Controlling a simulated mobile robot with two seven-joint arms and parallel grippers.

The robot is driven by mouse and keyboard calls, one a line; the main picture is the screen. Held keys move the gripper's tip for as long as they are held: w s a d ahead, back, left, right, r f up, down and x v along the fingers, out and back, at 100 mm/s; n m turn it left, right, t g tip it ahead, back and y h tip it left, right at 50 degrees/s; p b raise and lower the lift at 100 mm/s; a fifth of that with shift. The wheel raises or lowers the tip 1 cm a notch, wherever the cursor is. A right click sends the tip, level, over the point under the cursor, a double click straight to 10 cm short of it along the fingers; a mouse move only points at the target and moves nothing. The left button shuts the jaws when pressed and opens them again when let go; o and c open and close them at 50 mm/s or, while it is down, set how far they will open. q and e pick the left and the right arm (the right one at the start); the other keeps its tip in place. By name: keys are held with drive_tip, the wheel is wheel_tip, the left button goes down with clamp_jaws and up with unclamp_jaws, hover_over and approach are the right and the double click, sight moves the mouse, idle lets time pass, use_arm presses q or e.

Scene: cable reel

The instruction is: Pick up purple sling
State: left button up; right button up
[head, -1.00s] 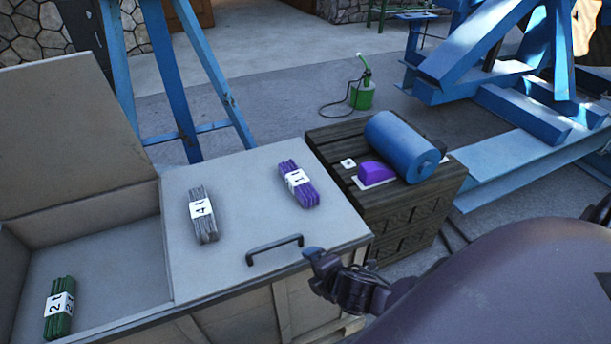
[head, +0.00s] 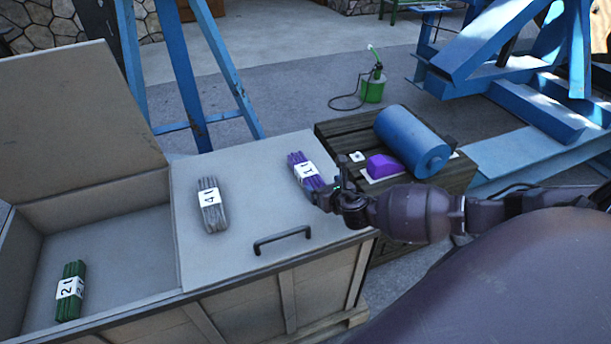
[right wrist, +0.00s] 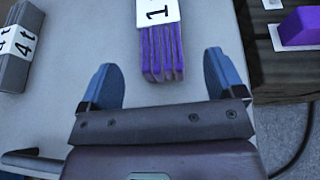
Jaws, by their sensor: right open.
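The purple sling (head: 304,168), a folded bundle with a white "1t" label, lies on the closed lid half of the grey box. My right gripper (head: 335,190) is open and empty, over the lid at the sling's near right end. In the right wrist view its two blue fingertips (right wrist: 160,80) are spread wider than the sling. The head view does not show whether they touch. My left gripper is not in view.
A grey "4t" sling (head: 212,208) lies left on the lid (head: 240,190), with a black handle (head: 283,240) in front. A green "2t" sling (head: 69,292) lies in the open compartment. Right stands a dark crate (head: 340,135) with a blue cylinder (head: 411,140) and purple block (head: 384,165).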

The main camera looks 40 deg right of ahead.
sight(317, 185)
drive_tip(key=shift+w+d+f, duration=0.1)
drive_tip(key=shift+w+f, duration=0.15)
drive_tip(key=shift+w, duration=0.25)
drive_tip(key=w+f, duration=0.1)
drive_tip(key=w+f+b, duration=0.1)
drive_tip(key=w+f, duration=0.1)
drive_tip(key=shift+w+d+b, duration=0.25)
drive_tip(key=shift+w+b, duration=0.15)
drive_tip(key=shift+w, duration=0.3)
drive_tip(key=shift+r, duration=0.1)
drive_tip(key=c, duration=1.2)
